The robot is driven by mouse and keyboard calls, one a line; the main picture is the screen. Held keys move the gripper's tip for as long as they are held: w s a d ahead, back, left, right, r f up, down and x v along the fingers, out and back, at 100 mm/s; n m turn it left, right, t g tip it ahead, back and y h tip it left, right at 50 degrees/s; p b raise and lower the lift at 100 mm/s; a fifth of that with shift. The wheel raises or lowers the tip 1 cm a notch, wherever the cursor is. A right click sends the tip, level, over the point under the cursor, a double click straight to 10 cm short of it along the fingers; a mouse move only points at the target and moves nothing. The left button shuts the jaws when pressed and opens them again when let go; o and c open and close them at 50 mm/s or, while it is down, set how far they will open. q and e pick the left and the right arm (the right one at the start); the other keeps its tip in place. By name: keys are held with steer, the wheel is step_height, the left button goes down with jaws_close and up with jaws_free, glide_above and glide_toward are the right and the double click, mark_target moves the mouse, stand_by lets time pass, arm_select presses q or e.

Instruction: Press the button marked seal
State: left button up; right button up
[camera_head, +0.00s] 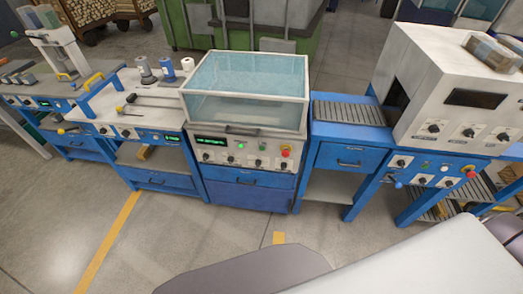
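No label reading "seal" can be made out; the panel markings are too small to read. The middle machine's control panel (225,152) has a green display, a small green button (241,146), several dark knobs and a red button (285,153). The right machine's lower panel (432,167) has knobs, small buttons and a red button (469,171) near its right end. The left bench's front panel (135,133) has knobs and a small green display. Neither of my grippers is in view.
A clear-lidded box (247,88) tops the middle machine. A slatted conveyor (347,111) leads to the white tunnel housing (450,85). Open grey floor (190,240) with yellow lines lies in front. Parts of my own body fill the lower right.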

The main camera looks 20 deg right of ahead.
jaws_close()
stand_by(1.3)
